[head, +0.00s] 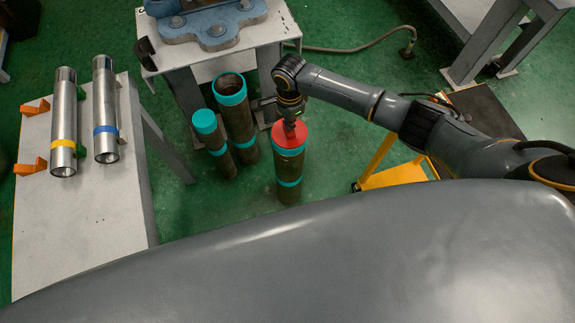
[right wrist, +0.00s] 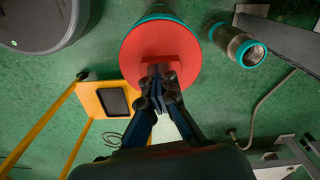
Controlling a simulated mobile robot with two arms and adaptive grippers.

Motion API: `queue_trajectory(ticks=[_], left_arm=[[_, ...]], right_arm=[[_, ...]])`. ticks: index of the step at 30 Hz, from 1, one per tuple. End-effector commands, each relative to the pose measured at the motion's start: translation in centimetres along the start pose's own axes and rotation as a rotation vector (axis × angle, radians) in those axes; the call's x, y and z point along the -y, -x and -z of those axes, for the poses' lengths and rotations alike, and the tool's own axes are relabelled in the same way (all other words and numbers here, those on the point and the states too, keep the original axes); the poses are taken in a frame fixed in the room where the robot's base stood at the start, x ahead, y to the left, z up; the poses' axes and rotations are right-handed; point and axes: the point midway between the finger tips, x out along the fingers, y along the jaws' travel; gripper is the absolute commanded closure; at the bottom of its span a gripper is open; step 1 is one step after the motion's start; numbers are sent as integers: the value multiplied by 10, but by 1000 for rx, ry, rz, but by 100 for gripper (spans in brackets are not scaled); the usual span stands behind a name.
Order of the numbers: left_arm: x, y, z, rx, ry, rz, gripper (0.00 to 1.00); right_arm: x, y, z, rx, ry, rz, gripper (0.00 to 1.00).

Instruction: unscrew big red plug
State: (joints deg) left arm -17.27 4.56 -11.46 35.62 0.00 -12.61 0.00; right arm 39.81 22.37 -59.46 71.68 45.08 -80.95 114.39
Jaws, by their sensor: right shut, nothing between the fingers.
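The big red plug (head: 291,141) sits on top of an upright dark pipe (head: 288,170) with teal bands. In the right wrist view the plug (right wrist: 140,48) is a round red disc with a raised block near its middle. My right gripper (head: 289,127) is over the plug, pointing down at it. In the right wrist view its fingertips (right wrist: 157,74) are together in front of the raised block and partly hide it. Nothing shows between the fingers, and I cannot tell whether the tips touch the plug. My left gripper is not in view.
Two teal-banded pipes, one narrow (head: 211,138) and one wide and open-topped (head: 236,115), stand left of the plug's pipe. A yellow cart (head: 395,178) stands right.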

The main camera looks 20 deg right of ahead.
Motion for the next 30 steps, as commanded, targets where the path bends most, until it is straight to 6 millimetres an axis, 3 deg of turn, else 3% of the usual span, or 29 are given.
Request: queue_trajectory(ticks=[6, 17, 30], left_arm=[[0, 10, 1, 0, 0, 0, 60], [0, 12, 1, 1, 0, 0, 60], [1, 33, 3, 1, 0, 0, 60]], right_arm=[[-4, -4, 3, -4, 175, -10, 100], [-6, -4, 3, -5, 220, -15, 100], [-7, -3, 3, 0, 856, -18, 100]])
